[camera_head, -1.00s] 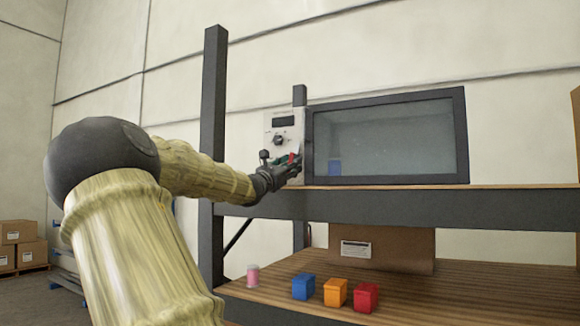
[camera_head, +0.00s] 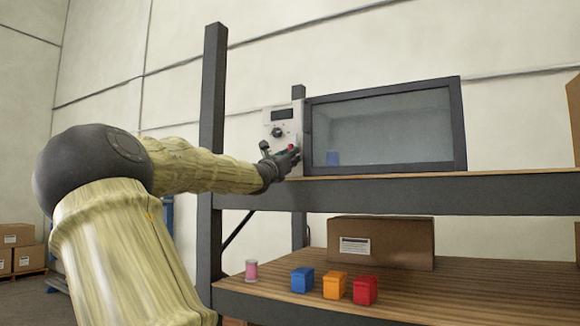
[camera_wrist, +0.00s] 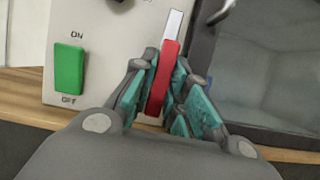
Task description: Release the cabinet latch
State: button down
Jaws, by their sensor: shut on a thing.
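The cabinet (camera_head: 382,128) has a dark-framed glass door and stands on the upper shelf. Its light control panel (camera_head: 281,118) is on the left side. A red latch lever with a pale tip (camera_wrist: 164,78) is on the panel, close to the door's edge; it also shows as a small red spot in the head view (camera_head: 291,147). My gripper (camera_wrist: 160,95) is around the red part of the lever, with teal finger pads on both sides, shut on it. It reaches the panel from the left in the head view (camera_head: 290,158).
A green ON/OFF switch (camera_wrist: 69,69) is left of the lever. A dark knob (camera_head: 277,132) is above. The lower shelf holds a pink spool (camera_head: 251,270), blue (camera_head: 302,280), orange (camera_head: 334,285) and red (camera_head: 366,290) bins, and a cardboard box (camera_head: 381,243). A shelf post (camera_head: 213,150) stands left.

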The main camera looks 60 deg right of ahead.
jog(key=shift+n, duration=0.3)
jog(key=c, duration=1.4)
grip_release()
jog(key=shift+c, duration=0.2)
jog(key=shift+a, duration=0.1)
jog(key=shift+r+m+p, duration=0.25)
jog(key=shift+m+p, duration=0.25)
jog(key=shift+p, duration=0.25)
jog(key=shift+w+m+p, duration=0.15)
jog(key=shift+m+p, duration=0.35)
jog(key=shift+p, duration=0.3)
jog(key=shift+g+p, duration=0.35)
jog(key=shift+g, duration=0.05)
jog(key=shift+w+m+g+p, duration=0.2)
jog(key=shift+m+g+p, duration=0.4)
jog(key=shift+m+p, duration=0.55)
